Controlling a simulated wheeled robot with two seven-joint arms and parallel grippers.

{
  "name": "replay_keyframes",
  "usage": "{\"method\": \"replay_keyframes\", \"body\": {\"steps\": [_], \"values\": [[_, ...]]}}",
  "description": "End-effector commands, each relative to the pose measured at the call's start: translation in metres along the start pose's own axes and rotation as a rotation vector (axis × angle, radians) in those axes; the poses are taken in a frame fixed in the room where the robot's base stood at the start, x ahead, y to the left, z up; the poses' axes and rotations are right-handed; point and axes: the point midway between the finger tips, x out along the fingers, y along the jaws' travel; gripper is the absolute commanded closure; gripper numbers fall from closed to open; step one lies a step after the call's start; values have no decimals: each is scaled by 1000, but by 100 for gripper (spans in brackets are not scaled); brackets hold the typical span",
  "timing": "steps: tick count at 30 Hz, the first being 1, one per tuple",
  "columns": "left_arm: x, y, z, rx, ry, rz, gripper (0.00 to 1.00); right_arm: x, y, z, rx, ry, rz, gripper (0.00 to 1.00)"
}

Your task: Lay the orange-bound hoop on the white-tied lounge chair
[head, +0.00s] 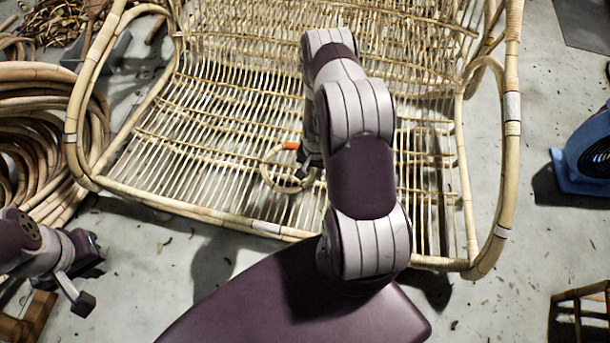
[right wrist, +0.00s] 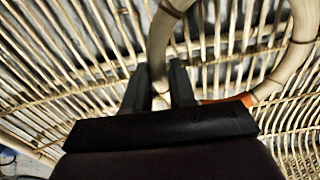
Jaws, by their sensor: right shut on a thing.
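The pale rattan hoop (head: 266,180) has an orange binding (head: 290,146) and is over the slatted seat of the lounge chair (head: 185,110). White ties show on the chair's frame, such as the right-hand tie (head: 512,106). My right gripper (head: 303,176) is shut on the hoop's rim. In the right wrist view the hoop (right wrist: 163,40) passes between the fingers (right wrist: 160,88), with the orange binding (right wrist: 240,100) just right of them. I cannot tell whether the hoop touches the slats. My left gripper (head: 78,285) is at the lower left, away from the chair; its jaw opening is unclear.
Coiled rattan (head: 35,120) lies left of the chair. A blue fan (head: 588,155) stands at the right. Wooden stools show at the lower right (head: 585,310) and lower left (head: 28,318). My right arm hides part of the seat. The floor right of the chair is mostly clear.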

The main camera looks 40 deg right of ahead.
Motion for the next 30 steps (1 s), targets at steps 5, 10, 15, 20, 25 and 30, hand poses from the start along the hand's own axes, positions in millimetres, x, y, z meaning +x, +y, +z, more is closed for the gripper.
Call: {"method": "replay_keyframes", "body": {"steps": [5,10,15,20,25,30], "values": [[18,0,2,0,0,0,100,18,-23,-8,-2,1,0,100],[32,0,4,0,0,0,100,34,-26,-9,1,0,1,100],[53,0,6,0,-1,0,100,62,-26,-10,1,0,0,100],[48,0,6,0,0,0,100,57,-26,-10,1,1,0,100],[51,0,6,0,0,0,100,61,-26,-10,0,0,0,100],[50,0,6,0,0,0,100,60,-26,-10,0,0,0,50]]}}
